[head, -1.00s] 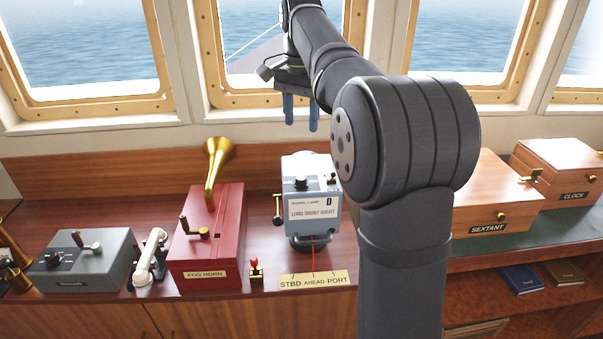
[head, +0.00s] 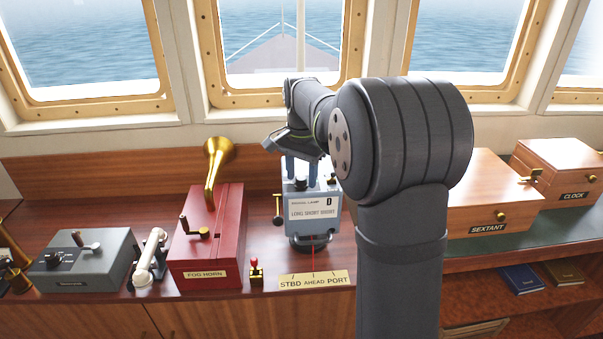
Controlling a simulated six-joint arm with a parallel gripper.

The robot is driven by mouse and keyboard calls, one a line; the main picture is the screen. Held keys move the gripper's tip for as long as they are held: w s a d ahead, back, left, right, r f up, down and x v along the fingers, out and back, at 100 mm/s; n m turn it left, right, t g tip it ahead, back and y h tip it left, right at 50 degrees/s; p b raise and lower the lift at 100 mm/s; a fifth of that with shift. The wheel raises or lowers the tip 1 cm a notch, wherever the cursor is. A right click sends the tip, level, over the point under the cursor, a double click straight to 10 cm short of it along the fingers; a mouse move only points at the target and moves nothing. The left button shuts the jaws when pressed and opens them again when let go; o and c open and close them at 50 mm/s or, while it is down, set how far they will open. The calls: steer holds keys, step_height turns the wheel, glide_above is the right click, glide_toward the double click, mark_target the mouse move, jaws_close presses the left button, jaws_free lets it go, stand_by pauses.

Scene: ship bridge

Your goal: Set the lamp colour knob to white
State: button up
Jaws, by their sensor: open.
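The signal lamp (head: 312,226) is a pale blue-grey box on a dark round base, in the middle of the console. Its front has a label and a small black counter. My gripper is open and points down at the lamp's top. I cannot tell whether the fingers touch the knob. The knob's setting and any colour markings are too small or hidden to read.
The red fog horn box (head: 209,240) with its brass horn stands left of the lamp. A small red-tipped lever (head: 256,271) and a STBD AHEAD PORT plate (head: 313,281) are in front. A brass lever (head: 278,209) is at the lamp's left side. The sextant box (head: 489,204) is at right.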

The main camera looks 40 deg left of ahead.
steer(key=shift+c, duration=0.2)
steer(key=c, duration=0.9)
steer(key=shift+c, duration=0.2)
steer(key=shift+n, duration=0.4)
steer(key=n, duration=1.1)
steer(key=shift+a, duration=0.1)
steer(key=shift+r, duration=0.1)
steer(key=o, duration=1)
